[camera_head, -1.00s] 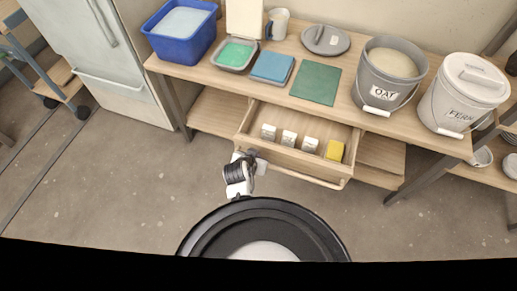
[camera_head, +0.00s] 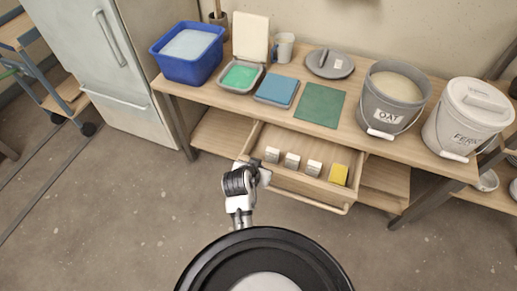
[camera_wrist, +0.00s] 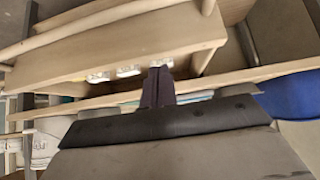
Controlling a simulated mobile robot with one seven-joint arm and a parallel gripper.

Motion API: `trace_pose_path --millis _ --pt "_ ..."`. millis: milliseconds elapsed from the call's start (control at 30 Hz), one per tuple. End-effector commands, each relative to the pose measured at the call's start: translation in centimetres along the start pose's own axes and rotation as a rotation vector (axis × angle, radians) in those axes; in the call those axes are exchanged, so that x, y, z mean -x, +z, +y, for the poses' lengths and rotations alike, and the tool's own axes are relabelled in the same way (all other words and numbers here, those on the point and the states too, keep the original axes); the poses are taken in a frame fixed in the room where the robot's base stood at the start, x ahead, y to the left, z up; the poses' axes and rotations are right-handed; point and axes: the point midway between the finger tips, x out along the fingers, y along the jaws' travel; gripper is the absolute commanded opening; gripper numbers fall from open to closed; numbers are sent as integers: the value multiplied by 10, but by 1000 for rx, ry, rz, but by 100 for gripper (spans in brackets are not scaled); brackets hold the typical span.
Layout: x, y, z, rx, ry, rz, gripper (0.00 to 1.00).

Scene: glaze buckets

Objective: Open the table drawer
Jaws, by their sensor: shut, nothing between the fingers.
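The table drawer (camera_head: 290,191) is pulled out from under the wooden table, with a bar handle (camera_head: 307,200) along its front. Several small white boxes (camera_head: 292,160) and a yellow block (camera_head: 338,174) lie inside. My gripper (camera_head: 266,172) is at the drawer's left front corner, and whether it touches the drawer I cannot tell. In the wrist view my gripper (camera_wrist: 158,88) has its dark fingers together and empty, with the drawer (camera_wrist: 100,55) and its handle (camera_wrist: 110,20) beyond them.
On the wooden table (camera_head: 349,133) stand a blue tub (camera_head: 188,68), a shallow tray, a green mat (camera_head: 319,105), a grey lid (camera_head: 330,64), an OAT bucket (camera_head: 388,110) and a lidded bucket (camera_head: 462,130). A fridge (camera_head: 110,70) stands at the left. The floor in front is clear.

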Motion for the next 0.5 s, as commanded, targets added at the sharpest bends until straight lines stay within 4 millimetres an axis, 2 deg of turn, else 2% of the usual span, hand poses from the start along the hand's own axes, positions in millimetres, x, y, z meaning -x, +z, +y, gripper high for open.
trace_pose_path --millis 100,300,500 --pt "23 -23 0 -3 -2 6 0" --pt "58 -55 -1 -1 -3 6 0" --pt "81 -76 -1 0 -2 4 0"
